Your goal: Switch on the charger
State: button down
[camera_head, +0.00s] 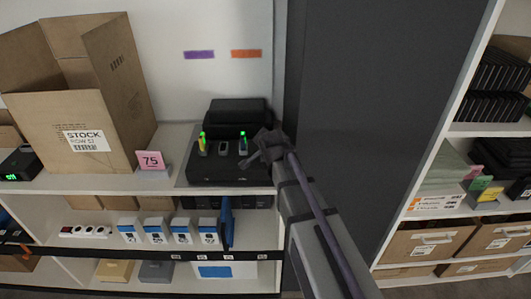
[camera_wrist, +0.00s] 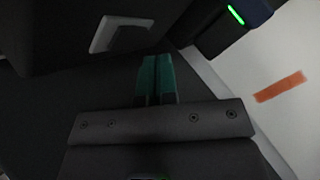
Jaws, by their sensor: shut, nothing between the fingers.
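The charger (camera_head: 215,177) is a black box on the shelf, with several slots on its sloped top. A yellow battery (camera_head: 202,145) and a dark battery (camera_head: 243,144) with green lights stand in it. A green-lit dark unit (camera_wrist: 235,18) shows at upper right in the wrist view. A switch with a white frame and black rocker (camera_wrist: 122,38) shows just left of and beyond my fingertips. My gripper (camera_head: 249,162) is at the charger's right side. Its teal fingers (camera_wrist: 155,60) are together and empty. Whether they touch anything cannot be told. In the head view the switch cannot be made out.
A dark grey upright panel (camera_head: 375,120) stands right of the charger, near my arm. A black case (camera_head: 237,112) sits behind it. A pink "75" sign (camera_head: 152,161) and a large open carton (camera_head: 75,100) stand to the left.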

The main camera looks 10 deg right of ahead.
jog(key=shift+f, duration=0.3)
jog(key=shift+f+b, duration=0.3)
jog(key=shift+b, duration=0.1)
jog(key=shift+r, duration=0.1)
dwell(0.5)
jog(key=shift+r+p, duration=0.65)
jog(key=shift+p, duration=0.1)
jog(key=r+p, duration=0.5)
jog(key=shift+s, duration=0.3)
jog(key=shift+a, duration=0.1)
